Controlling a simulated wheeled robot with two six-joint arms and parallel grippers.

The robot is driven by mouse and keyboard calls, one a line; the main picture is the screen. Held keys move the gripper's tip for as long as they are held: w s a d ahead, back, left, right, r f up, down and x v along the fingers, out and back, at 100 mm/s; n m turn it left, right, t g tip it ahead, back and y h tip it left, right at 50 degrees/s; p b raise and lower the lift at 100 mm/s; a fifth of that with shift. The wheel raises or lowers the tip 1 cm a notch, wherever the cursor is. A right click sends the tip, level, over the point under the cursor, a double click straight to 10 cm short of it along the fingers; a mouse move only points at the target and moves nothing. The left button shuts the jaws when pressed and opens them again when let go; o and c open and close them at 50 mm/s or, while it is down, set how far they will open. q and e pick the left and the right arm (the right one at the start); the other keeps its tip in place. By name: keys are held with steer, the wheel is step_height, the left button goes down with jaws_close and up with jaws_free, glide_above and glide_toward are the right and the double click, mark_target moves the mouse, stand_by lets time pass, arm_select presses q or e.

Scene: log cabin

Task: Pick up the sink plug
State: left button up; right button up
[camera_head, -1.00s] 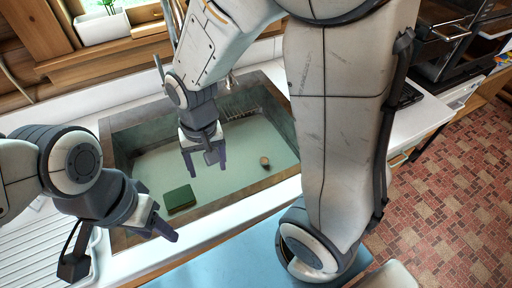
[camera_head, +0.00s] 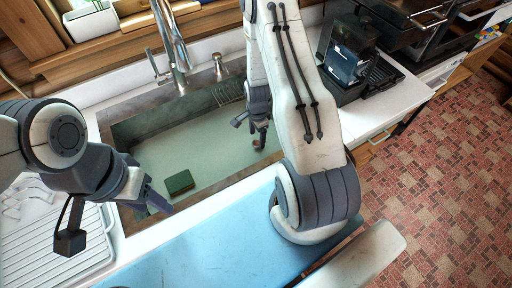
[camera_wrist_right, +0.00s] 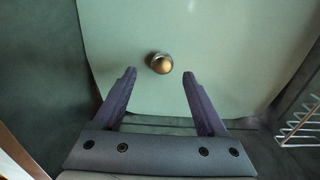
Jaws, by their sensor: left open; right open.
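The sink plug (camera_wrist_right: 161,63) is a small round metallic brown thing in the sink. In the right wrist view it lies just beyond the fingertips, midway between them. In the head view the plug (camera_head: 258,143) is partly hidden by my right gripper. My right gripper (camera_head: 251,126) is over the right part of the sink, open and empty; its two fingers show apart in the right wrist view (camera_wrist_right: 158,80). My left gripper (camera_head: 157,200) is open and empty above the sink's front left edge.
A green sponge (camera_head: 179,182) lies in the sink (camera_head: 150,122). A tall faucet (camera_head: 172,45) stands behind it. A wire rack (camera_wrist_right: 300,125) is at the right in the wrist view. A ribbed drainboard (camera_head: 50,235) is at left, a coffee machine (camera_head: 348,60) at right.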

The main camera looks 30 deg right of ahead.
mark_target(256, 143)
steer(key=shift+a+f+p, duration=0.1)
steer(key=shift+f+p, duration=0.2)
steer(key=shift+f, duration=0.15)
steer(key=shift+w+f+p, duration=0.2)
steer(key=shift+f+p, duration=0.55)
steer(key=shift+f, duration=1.5)
jaws_close()
